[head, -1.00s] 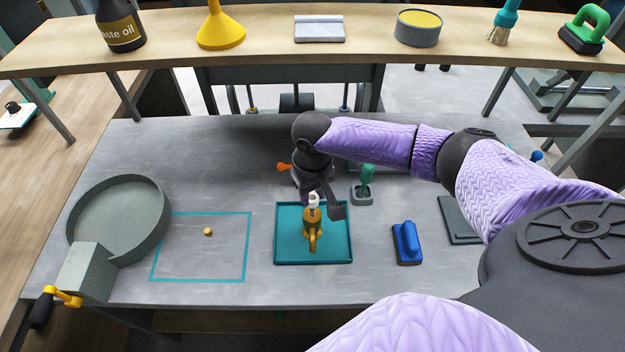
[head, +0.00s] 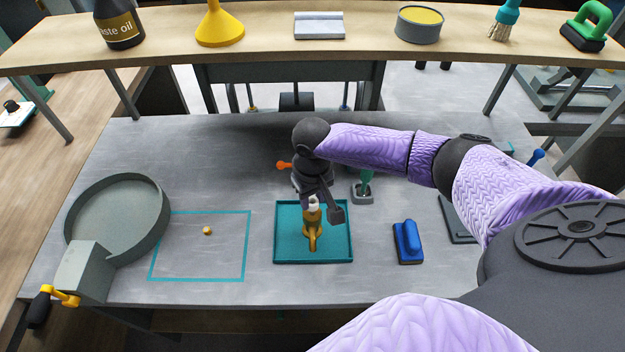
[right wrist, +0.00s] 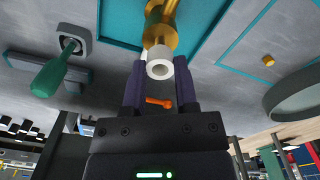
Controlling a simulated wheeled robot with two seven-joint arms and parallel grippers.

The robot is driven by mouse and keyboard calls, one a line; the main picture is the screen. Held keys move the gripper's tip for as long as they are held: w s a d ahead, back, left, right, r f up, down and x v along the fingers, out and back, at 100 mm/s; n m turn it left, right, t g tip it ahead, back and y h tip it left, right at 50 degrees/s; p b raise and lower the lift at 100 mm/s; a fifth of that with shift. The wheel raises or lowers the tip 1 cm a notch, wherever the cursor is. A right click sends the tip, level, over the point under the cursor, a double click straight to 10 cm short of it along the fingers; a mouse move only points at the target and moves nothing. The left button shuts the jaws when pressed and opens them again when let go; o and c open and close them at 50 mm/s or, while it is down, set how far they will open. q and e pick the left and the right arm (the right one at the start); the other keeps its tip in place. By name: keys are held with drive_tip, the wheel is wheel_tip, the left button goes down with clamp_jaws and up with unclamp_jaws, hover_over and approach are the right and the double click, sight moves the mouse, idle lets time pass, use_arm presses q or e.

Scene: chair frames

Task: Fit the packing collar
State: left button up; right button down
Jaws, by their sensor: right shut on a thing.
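A brass valve body (head: 312,233) stands upright in a teal tray (head: 341,252) on the grey bench; it also shows in the right wrist view (right wrist: 163,22). My right gripper (head: 318,204) is above it, shut on a white ring-shaped collar (right wrist: 160,63). The collar's open end faces the wrist camera. In the head view the collar (head: 314,203) is over the top of the brass body, partly hidden by a finger. I cannot tell whether it is seated there or just above. My left gripper is not in view.
A teal outline (head: 247,245) on the bench surrounds a small brass piece (head: 207,230). A round grey pan (head: 160,225) is at the left. A blue-handled block (head: 407,241) is right of the tray. A green-handled tool (head: 366,180) and an orange-tipped item (head: 284,165) are near the gripper.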

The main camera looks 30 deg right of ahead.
drive_tip(key=shift+f, duration=0.45)
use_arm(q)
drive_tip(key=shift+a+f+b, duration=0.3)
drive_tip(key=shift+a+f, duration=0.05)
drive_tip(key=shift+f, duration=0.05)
use_arm(e)
drive_tip(key=shift+f, duration=0.25)
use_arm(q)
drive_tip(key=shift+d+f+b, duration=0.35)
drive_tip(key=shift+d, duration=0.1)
use_arm(e)
drive_tip(key=shift+f, duration=0.65)
